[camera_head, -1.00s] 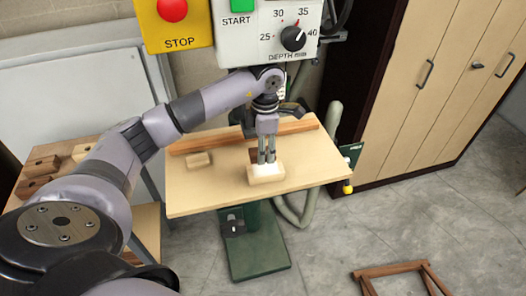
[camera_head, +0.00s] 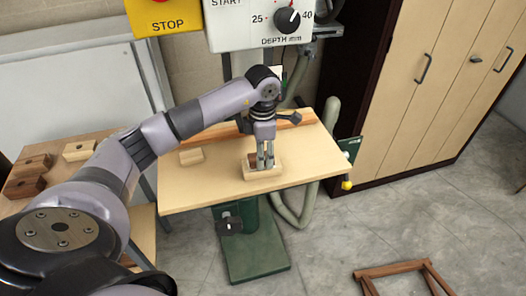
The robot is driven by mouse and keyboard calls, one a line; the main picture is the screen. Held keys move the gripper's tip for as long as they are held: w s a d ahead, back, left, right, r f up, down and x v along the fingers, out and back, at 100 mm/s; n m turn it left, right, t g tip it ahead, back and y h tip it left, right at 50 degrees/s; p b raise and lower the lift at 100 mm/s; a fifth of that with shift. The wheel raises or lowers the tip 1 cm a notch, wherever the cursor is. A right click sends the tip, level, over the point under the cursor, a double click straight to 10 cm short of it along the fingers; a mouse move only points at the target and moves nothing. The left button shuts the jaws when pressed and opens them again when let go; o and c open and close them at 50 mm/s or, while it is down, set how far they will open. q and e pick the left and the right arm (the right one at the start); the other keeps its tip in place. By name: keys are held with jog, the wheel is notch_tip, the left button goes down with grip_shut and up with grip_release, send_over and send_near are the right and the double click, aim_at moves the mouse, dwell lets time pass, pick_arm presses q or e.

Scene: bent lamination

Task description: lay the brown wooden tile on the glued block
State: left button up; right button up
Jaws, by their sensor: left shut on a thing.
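The pale wooden block (camera_head: 263,175) lies on the table near its front middle. My left gripper (camera_head: 265,165) points straight down over it, shut on the brown wooden tile (camera_head: 251,161). The tile is low at the block's top and seems to touch it, though the fingers hide much of the contact. No white glue shows now. My right gripper is not in view.
The block is on a machine table (camera_head: 212,192) with a brown wooden fence (camera_head: 220,131) along its back. A control box (camera_head: 262,22) hangs above. Dark wooden blocks (camera_head: 25,186) sit on the left bench.

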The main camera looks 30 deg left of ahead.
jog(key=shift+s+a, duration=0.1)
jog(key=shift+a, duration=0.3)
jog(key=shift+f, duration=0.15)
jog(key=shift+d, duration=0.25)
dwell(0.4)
pick_arm(q)
jog(key=shift+f+b, duration=0.2)
jog(key=shift+b, duration=0.35)
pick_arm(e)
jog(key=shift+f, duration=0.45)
pick_arm(q)
jog(key=o, duration=1.1)
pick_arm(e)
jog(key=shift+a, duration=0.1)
pick_arm(q)
jog(key=shift+o, duration=0.6)
jog(key=o, duration=0.4)
